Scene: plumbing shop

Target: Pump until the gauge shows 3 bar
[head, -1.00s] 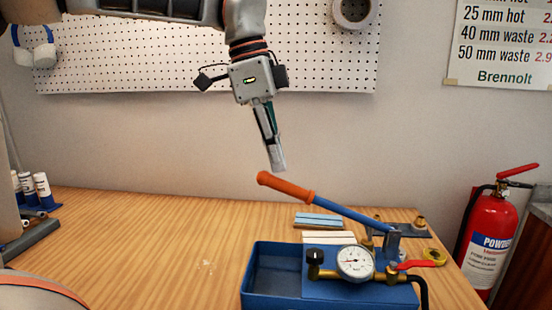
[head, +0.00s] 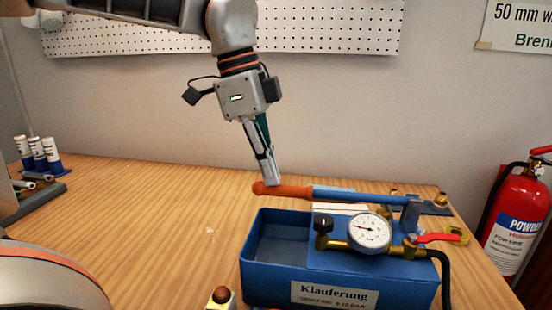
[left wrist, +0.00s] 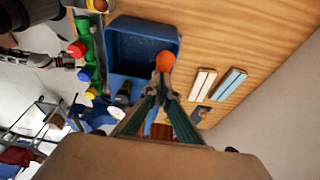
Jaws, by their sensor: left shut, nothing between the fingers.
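The blue test pump (head: 270,279) stands on the bench with an open trough at its left. Its blue lever (head: 365,197) lies nearly level and ends at the left in an orange grip (head: 292,192). My left gripper (head: 270,181) is shut and empty, with its fingertips at the top of the grip; they look to touch it. In the left wrist view the orange grip end (left wrist: 165,61) shows just beyond the fingertips. The round white gauge (head: 370,233) faces me; its needle is too small to read surely. My right gripper (left wrist: 65,62) seems to show at the left wrist view's left edge.
A red-handled valve (head: 437,238) and a black hose (head: 445,275) are at the pump's right. A black knob (head: 323,223) is left of the gauge. A fire extinguisher (head: 515,215) stands beyond the bench's right end. The bench left of the pump is mostly clear.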

